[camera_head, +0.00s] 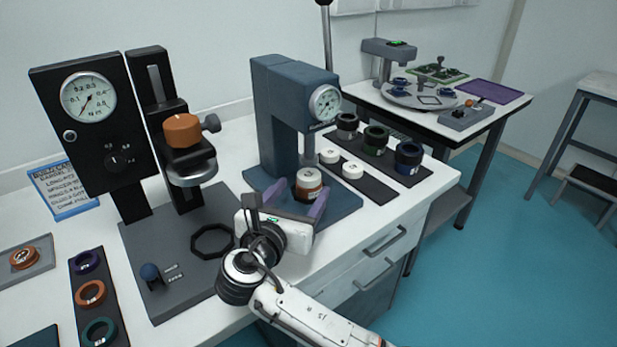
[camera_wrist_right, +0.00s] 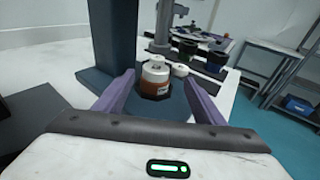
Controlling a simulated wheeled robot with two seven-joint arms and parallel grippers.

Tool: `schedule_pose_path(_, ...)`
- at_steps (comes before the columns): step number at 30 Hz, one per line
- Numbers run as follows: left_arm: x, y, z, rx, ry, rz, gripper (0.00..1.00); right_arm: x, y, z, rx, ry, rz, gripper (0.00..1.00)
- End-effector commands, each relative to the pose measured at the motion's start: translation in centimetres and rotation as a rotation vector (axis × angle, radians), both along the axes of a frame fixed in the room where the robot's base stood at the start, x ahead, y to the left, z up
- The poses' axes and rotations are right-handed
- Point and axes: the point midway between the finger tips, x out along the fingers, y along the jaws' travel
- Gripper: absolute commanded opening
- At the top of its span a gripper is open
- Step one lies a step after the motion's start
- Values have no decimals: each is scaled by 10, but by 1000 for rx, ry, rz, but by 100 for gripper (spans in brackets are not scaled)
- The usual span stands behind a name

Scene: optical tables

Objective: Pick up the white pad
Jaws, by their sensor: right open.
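A white pad (camera_head: 309,178) sits on top of a brown-orange ring-shaped piece (camera_head: 308,192) on the base of the blue-grey press (camera_head: 282,120). In the right wrist view the white pad (camera_wrist_right: 155,70) shows with a small dark hole in its top. My right gripper (camera_head: 303,190) is open, its two purple fingers either side of the brown piece and pad, apart from them in the wrist view. Two more white pads (camera_head: 329,156) (camera_head: 352,170) lie on a black strip right of the press. My left gripper is not in view.
The black gauge stand (camera_head: 85,125) with an orange-topped slide is at left. Ringed dark cylinders (camera_head: 376,140) stand on a tray behind the black strip. Coloured rings (camera_head: 90,293) lie on a strip at front left. The bench's front right top is clear.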

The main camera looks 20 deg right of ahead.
Motion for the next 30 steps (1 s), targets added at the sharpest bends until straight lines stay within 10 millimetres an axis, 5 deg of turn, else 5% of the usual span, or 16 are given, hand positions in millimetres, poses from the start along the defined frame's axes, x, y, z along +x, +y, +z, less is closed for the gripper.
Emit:
schedule_pose_path(9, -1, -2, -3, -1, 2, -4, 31, 39, -20, -8, -2, 0, -1, 64)
schedule_pose_path(19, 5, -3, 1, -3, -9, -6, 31, 44, -24, -9, 2, 0, 1, 64)
schedule_pose_path(27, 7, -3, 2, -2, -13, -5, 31, 44, -24, -9, 1, 1, 1, 19)
schedule_pose_path(30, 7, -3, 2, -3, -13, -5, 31, 44, -23, -9, 0, 0, 1, 15)
